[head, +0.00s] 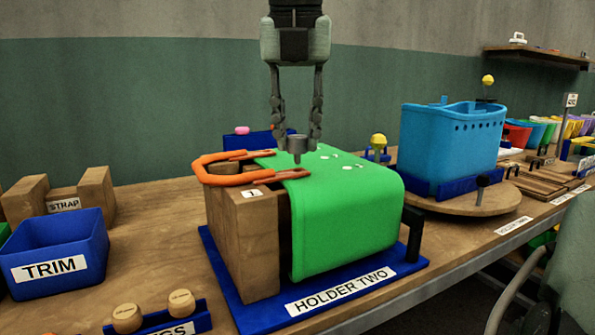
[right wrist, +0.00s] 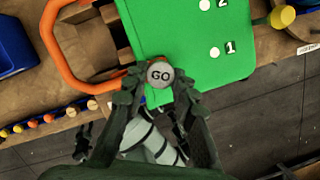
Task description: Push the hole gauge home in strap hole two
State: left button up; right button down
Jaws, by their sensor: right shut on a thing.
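My right gripper (head: 296,133) points down, shut on the grey hole gauge (head: 297,147). The gauge's pin points down close to the near end of an orange strap (head: 205,168); whether it touches or enters a hole I cannot tell. In the right wrist view, the gauge (right wrist: 160,74) shows its round top marked GO between the fingertips and covers what lies beneath. The orange strap (right wrist: 56,55) loops out from the green cover (right wrist: 180,35). The green cover (head: 345,215) drapes over the wooden block (head: 240,235) of holder two. My left gripper is not in view.
Holder two's blue base (head: 415,265) stands on the bench. A blue TRIM bin (head: 58,255) and a wooden STRAP stand (head: 95,195) are to the left. A blue boat-shaped tub (head: 450,145) is to the right. Yellow-topped knobs stand near the cover.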

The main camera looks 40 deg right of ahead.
jog(key=shift+p+v, duration=0.75)
jog(key=shift+v, duration=0.35)
jog(key=shift+w+d+r, duration=0.15)
jog(key=shift+d+r, duration=0.05)
jog(key=shift+r, duration=0.7)
